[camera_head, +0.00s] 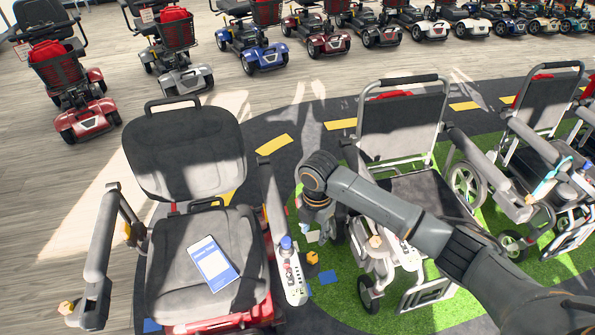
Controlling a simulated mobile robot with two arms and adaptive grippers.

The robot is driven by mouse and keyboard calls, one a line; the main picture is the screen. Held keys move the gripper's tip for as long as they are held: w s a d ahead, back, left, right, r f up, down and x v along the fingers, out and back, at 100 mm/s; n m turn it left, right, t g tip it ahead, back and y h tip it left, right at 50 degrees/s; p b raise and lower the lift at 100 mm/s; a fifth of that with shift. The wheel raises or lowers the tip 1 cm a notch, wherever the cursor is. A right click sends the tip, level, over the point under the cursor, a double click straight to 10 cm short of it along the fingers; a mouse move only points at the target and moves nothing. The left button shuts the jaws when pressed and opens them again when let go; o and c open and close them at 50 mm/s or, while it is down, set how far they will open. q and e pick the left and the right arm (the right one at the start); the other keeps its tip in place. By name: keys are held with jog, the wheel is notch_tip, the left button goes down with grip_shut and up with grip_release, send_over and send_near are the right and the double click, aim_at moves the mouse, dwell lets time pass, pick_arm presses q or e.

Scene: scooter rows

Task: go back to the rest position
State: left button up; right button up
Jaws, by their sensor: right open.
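My right arm comes in from the lower right and reaches to the middle of the view. My right gripper (318,222) hangs pointing down at its end, between the powered chair (190,150) on the left and a wheelchair (402,125) on the right. It is small and partly hidden by its own wrist; it is open and I see nothing held in it. A blue and white booklet (212,263) lies on the grey seat of the powered chair, apart from the gripper. My left gripper is not in view.
The powered chair's right armrest (290,270) has a blue-capped item (286,243) on it, close to my gripper. Another wheelchair (548,105) stands at the right. Rows of scooters (262,50) stand at the back. Bare wooden floor (75,195) lies at the left.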

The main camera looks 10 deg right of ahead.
jog(key=s+a+m, duration=0.1)
jog(key=s, duration=0.1)
jog(key=s+a+f+m+y, duration=0.1)
jog(key=s+a, duration=0.1)
jog(key=s+a+f+m, duration=0.1)
jog(key=s+a, duration=0.1)
jog(key=shift+f, duration=0.25)
jog(key=s+a+m+t+y, duration=0.2)
jog(key=s+m, duration=0.5)
jog(key=s, duration=0.1)
jog(key=s+d+r+m+t+h, duration=0.2)
jog(key=s+d+r+m+h, duration=0.15)
jog(key=s+d+m, duration=0.9)
notch_tip(320, 180, down, 26)
jog(key=g, duration=0.2)
jog(key=s+d+f+g, duration=0.1)
jog(key=s+d+f, duration=0.2)
jog(key=s+f, duration=1.3)
jog(key=shift+s+d, duration=0.15)
jog(key=shift+s, duration=0.5)
